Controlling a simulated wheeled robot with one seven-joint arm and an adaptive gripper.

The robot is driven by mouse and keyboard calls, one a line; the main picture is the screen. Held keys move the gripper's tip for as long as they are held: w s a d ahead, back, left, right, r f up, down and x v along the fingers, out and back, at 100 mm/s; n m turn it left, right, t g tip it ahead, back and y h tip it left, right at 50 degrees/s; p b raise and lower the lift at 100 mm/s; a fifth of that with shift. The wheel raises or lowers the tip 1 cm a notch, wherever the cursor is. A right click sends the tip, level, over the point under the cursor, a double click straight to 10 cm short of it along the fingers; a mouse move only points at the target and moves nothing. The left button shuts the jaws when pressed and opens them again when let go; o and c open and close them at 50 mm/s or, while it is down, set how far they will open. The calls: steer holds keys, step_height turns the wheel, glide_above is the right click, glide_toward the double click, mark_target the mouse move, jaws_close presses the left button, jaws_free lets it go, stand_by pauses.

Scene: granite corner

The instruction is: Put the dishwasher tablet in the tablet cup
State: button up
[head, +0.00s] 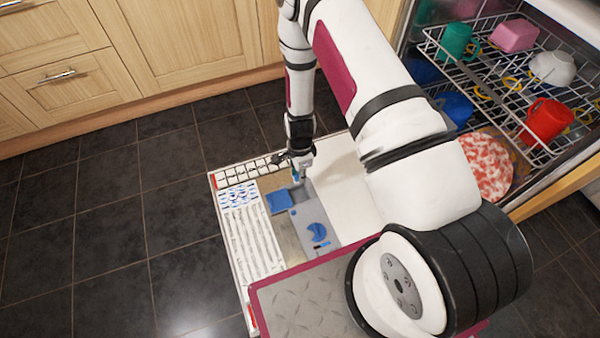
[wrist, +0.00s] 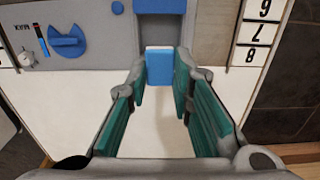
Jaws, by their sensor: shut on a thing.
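My gripper (head: 300,165) is over the opened dishwasher door. In the wrist view its teal fingers (wrist: 160,88) are shut on the dishwasher tablet (wrist: 160,68), a blue block with a white edge. The tablet cup (wrist: 160,30) is a grey recess just beyond the tablet in that view. The tablet appears apart from the recess floor; its exact height is hard to tell. The cup's blue lid (head: 279,201) stands open beside the cup in the head view. In the head view the gripper largely hides the tablet.
The grey dispenser panel (head: 312,228) carries a blue round part (wrist: 68,42) beside the cup. A dish rack (head: 490,75) with cups, bowls and a red-white plate (head: 488,168) stands at the right.

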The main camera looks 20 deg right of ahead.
steer(key=shift+f+b, duration=2.25)
steer(key=shift+f, duration=3.65)
steer(key=o, duration=0.9)
steer(key=c, duration=0.3)
steer(key=shift+c, duration=0.2)
steer(key=shift+r, duration=0.1)
step_height(320, 180, up, 9)
steer(key=p, duration=0.6)
